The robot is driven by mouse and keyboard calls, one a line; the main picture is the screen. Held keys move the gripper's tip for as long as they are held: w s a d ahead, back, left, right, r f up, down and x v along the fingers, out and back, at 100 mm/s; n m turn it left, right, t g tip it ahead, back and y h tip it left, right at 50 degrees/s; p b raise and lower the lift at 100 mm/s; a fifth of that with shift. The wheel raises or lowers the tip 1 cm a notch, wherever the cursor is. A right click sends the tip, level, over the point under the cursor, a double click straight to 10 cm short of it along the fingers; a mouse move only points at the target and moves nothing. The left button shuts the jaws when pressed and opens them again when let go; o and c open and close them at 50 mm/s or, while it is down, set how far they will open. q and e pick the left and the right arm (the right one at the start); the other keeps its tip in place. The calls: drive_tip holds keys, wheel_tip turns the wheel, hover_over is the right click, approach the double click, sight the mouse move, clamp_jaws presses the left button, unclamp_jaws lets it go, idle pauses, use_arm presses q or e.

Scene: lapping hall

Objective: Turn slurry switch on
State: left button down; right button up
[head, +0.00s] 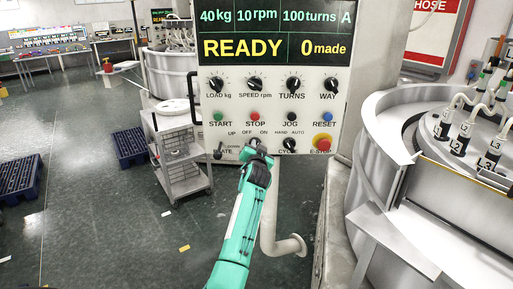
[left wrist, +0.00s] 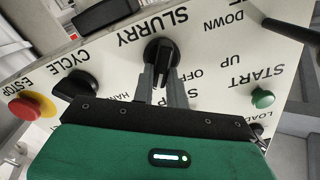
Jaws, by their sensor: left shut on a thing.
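The slurry switch (left wrist: 160,52) is a black rotary knob on the pale control panel, below the printed word SLURRY in the left wrist view. My left gripper (left wrist: 161,78) has its two grey fingers on either side of the knob and is shut on it. In the head view my left gripper (head: 256,150) reaches up to the lower panel, below the OFF and ON labels, and hides the knob there. I cannot tell exactly which label the knob points to. The display (head: 272,32) reads READY. My right gripper is not in view.
Close by are the CYCLE knob (head: 289,145), the red E-STOP button (head: 322,143), the red STOP button (head: 255,117) and the green START button (head: 220,117). The round lapping machine (head: 375,120) stands at right, a metal cart (head: 183,185) at left.

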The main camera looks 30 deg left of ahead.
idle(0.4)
use_arm(q)
drive_tip(key=c, duration=1.4)
unclamp_jaws()
drive_tip(key=shift+w+a+f, duration=0.1)
drive_tip(key=shift+a, duration=0.05)
drive_tip(key=b+v, duration=0.3)
drive_tip(key=v, duration=1.1)
drive_tip(key=shift+b, duration=0.35)
